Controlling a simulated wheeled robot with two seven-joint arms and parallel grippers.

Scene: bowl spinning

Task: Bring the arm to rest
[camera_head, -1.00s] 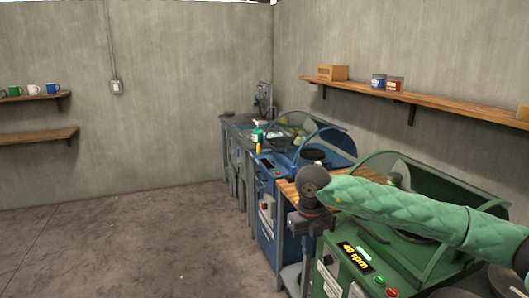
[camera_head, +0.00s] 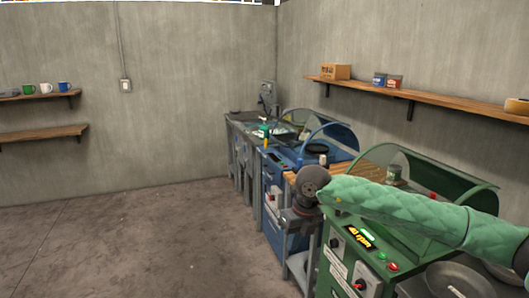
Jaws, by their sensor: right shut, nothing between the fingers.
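My right arm, in a green quilted sleeve, comes in from the right in the head view and reaches over the front of the green machine. My right gripper (camera_head: 299,219) hangs below the dark wrist at the left end of the sleeve. It is shut and empty, to the left of the green machine and apart from any loose object. My left gripper is not in view.
The green machine (camera_head: 337,270) shows "40 rpm" and has a curved clear hood. A blue machine (camera_head: 272,196) stands beyond it, with a grey bench further back. A wooden shelf (camera_head: 435,101) hangs on the right wall. The floor (camera_head: 130,240) at left is clear.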

